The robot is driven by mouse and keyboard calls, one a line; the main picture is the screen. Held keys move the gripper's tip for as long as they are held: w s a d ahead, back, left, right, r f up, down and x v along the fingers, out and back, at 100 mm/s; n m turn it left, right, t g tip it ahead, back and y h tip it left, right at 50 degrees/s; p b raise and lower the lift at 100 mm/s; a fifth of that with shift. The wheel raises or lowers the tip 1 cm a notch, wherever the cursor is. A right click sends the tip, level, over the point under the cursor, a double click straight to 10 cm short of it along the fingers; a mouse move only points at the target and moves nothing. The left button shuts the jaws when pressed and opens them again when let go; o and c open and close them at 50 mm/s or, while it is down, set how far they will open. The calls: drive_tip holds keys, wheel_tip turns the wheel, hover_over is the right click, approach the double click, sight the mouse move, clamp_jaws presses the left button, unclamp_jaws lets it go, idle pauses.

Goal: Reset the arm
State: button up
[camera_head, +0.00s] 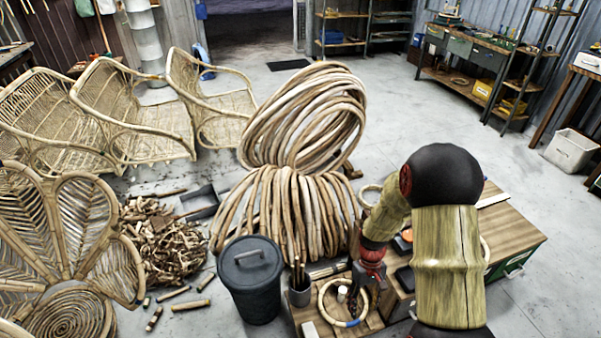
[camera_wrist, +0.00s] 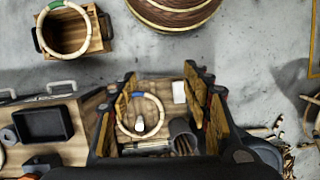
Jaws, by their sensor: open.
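My gripper (camera_head: 362,292) hangs down over the low wooden workbench in the head view, fingers downward. In the wrist view my gripper (camera_wrist: 158,84) has its wood-coloured fingers spread wide, with nothing held between them. A small white object (camera_wrist: 140,126) stands inside the ring. The fingers partly cover the ring in the head view, and I cannot tell their exact height above the bench.
A dark cup of sticks (camera_head: 299,292) stands beside the ring. A lidded grey bin (camera_head: 250,282) is left of the bench, and tall rattan coils (camera_head: 290,205) stand behind it. A black tray (camera_wrist: 43,124) lies on the bench. Open floor extends behind the bench (camera_head: 520,243).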

drive_tip(key=s+r+m+t+p, duration=0.1)
drive_tip(key=s+r+t, duration=0.2)
drive_tip(key=r, duration=1.2)
drive_tip(key=s+r+m+t+p, duration=0.1)
drive_tip(key=s+r+t+p, duration=0.1)
drive_tip(key=s+r, duration=0.6)
drive_tip(key=s+a+r+m+t+p, duration=0.1)
drive_tip(key=s+r+t, duration=0.3)
drive_tip(key=r, duration=1.7)
drive_tip(key=shift+s+r+p, duration=0.3)
drive_tip(key=shift+s+r, duration=0.05)
drive_tip(key=shift+s, duration=0.5)
